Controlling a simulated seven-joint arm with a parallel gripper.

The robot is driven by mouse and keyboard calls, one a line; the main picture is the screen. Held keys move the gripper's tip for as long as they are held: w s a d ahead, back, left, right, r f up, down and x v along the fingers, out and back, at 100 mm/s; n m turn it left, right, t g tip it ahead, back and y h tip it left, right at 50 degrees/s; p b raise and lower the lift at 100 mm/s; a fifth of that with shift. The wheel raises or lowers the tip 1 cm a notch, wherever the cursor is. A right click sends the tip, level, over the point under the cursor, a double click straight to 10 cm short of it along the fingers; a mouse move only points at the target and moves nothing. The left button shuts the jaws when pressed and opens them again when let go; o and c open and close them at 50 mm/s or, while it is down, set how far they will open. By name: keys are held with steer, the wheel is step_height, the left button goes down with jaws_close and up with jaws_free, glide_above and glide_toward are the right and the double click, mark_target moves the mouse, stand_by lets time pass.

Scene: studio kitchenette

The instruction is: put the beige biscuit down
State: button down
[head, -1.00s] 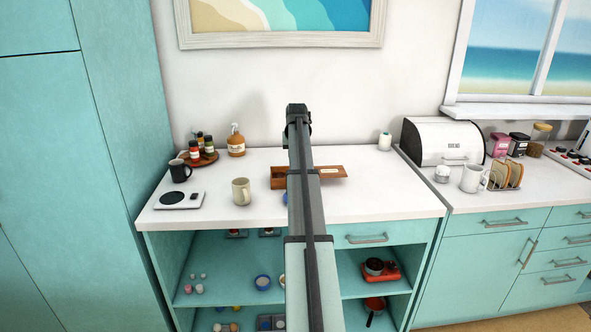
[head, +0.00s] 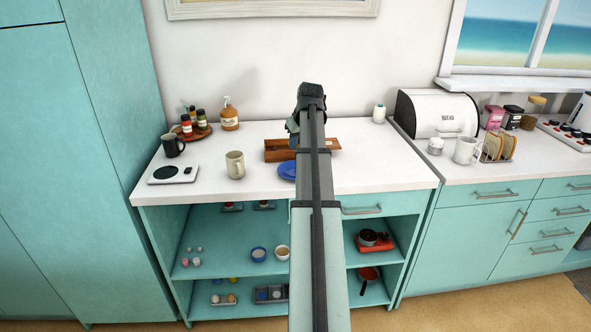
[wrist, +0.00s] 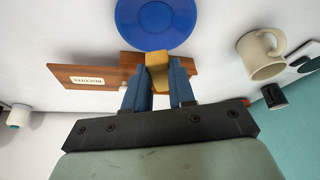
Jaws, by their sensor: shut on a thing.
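My gripper (wrist: 159,80) is shut on the beige biscuit (wrist: 157,62), a tan block held between its blue fingers in the wrist view. The biscuit is hidden behind my arm in the head view. A round blue plate (wrist: 155,22) lies on the white counter, just beyond the biscuit in the wrist view. The plate (head: 287,171) is partly covered by my arm in the head view. The biscuit appears to be above the counter, apart from the plate; its exact height is unclear.
A wooden box labelled biscuits (head: 275,152) stands behind the plate. A beige mug (head: 235,165), a black mug (head: 172,146) and a white scale (head: 174,174) are to the left. A bread bin (head: 437,115) is to the right. The counter's right front is clear.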

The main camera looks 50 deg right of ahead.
step_height(320, 180, down, 10)
steer(key=shift+r, duration=0.15)
stand_by(0.4)
steer(key=c, duration=1.2)
jaws_free()
steer(key=v, duration=1.2)
